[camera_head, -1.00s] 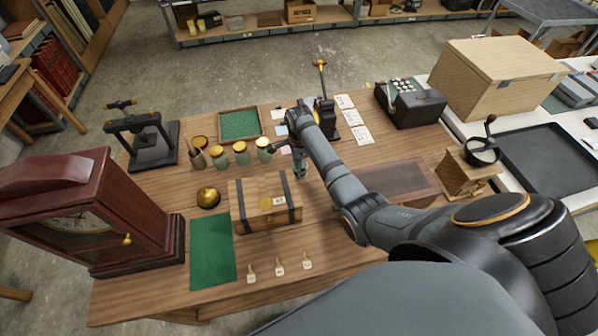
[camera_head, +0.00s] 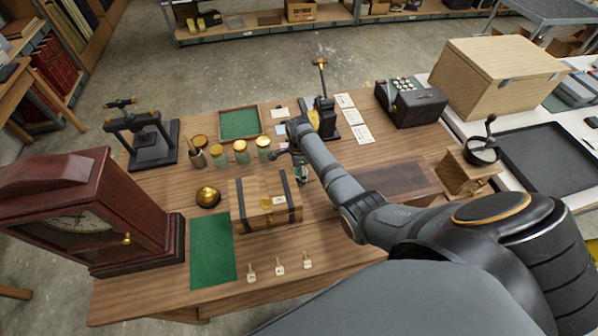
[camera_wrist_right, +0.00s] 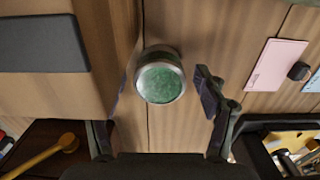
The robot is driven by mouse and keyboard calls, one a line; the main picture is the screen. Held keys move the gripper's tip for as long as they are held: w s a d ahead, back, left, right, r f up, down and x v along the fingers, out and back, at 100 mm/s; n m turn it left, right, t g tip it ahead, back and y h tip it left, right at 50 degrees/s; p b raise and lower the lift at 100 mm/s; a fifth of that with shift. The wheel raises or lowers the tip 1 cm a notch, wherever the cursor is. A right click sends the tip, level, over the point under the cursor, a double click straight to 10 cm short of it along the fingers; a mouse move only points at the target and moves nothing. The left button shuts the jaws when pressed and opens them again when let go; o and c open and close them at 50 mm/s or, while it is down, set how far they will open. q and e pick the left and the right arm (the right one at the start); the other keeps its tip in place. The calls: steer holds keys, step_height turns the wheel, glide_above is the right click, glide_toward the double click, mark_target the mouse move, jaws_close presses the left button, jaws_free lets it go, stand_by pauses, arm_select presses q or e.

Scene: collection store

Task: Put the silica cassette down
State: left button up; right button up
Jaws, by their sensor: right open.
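The silica cassette, a round metal-rimmed tin with a green granular face (camera_wrist_right: 161,82), stands on the wooden table in the right wrist view. My right gripper (camera_wrist_right: 160,108) is open, with one finger on each side of the tin's near end; a gap shows between the right finger and the tin. In the head view the right gripper (camera_head: 300,170) is low behind the strapped wooden chest (camera_head: 265,207), and the cassette is hard to make out there. My left gripper is not in view.
Several jars (camera_head: 241,153) stand left of the gripper, with a brass bell (camera_head: 208,196) in front. A pink card (camera_wrist_right: 276,65) lies near the right finger in the wrist view. A green mat (camera_head: 212,250) and a wooden clock (camera_head: 85,215) are at the left.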

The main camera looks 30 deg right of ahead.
steer(key=shift+r, duration=0.1)
step_height(320, 180, up, 12)
steer(key=b, duration=0.1)
